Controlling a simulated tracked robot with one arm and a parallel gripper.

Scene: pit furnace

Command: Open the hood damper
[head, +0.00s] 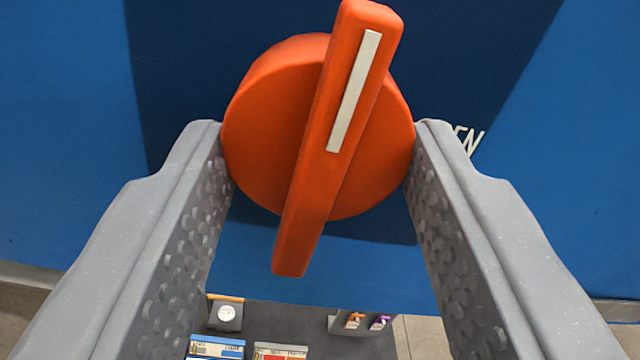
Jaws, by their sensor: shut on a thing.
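An orange round knob (265,110) sits on a blue panel, with a raised orange bar across its face. A white stripe marks the bar's upper end. The bar is tilted, its top leaning right of upright. My gripper (318,150) has its two grey dimpled fingers on the left and right sides of the knob's round body, shut on it. White lettering on the panel right of the knob, partly hidden by the right finger, shows "EN". The damper itself is not in view.
The blue panel (70,130) fills the background, with a darker shaded area behind the knob. Below, a dark surface (290,320) carries a white round dial, small labelled boxes, and small orange and purple items. Pale floor shows at the lower edges.

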